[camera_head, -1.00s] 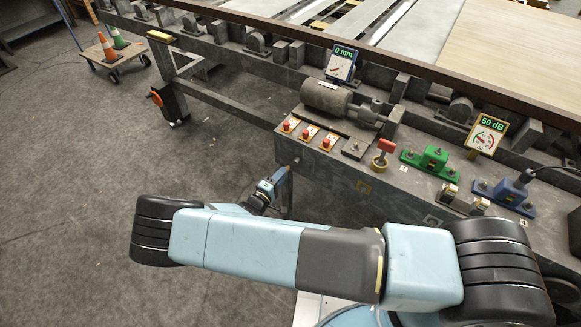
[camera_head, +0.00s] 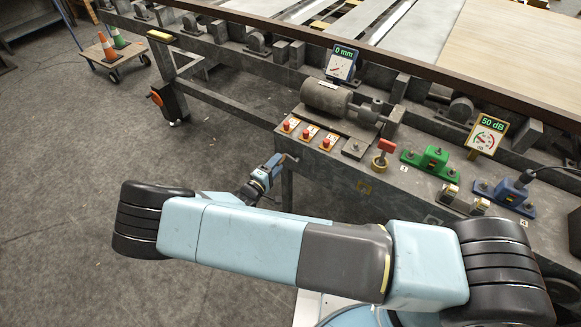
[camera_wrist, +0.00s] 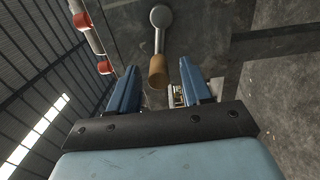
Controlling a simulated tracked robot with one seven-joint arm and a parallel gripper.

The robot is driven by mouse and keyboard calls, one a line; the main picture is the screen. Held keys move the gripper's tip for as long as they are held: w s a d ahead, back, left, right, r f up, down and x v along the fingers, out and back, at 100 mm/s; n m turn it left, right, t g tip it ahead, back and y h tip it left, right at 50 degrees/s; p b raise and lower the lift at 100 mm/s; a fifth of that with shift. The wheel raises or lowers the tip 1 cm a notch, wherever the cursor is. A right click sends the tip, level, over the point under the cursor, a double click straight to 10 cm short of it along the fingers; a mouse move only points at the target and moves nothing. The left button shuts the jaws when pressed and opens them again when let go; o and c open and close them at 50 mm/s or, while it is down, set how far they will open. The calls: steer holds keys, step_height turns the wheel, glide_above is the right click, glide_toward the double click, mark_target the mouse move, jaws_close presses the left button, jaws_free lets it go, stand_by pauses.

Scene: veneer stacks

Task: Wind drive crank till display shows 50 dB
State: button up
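The small display (camera_head: 487,134) at the right of the bench reads 50 dB in the head view. The drive crank (camera_wrist: 160,42) shows in the wrist view, with a metal arm, round hub and tan handle. My gripper (camera_head: 277,161) is at the near side face of the bench, below the red buttons. In the wrist view its two blue fingers are apart, and the handle's end lies in the gap just ahead of them. No contact between handle and fingers shows. The crank itself is too small to make out clearly in the head view.
Another display (camera_head: 342,63) reads 0 mm by the motor (camera_head: 326,97). Red buttons (camera_head: 309,132), a red-handled switch (camera_head: 384,153), a green block (camera_head: 434,157) and a blue block (camera_head: 507,190) line the bench top. The floor to the left is free; a cart with cones stands far left.

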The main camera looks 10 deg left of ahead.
steer(key=shift+s, duration=0.1)
steer(key=v, duration=0.7)
stand_by(0.5)
stand_by(0.4)
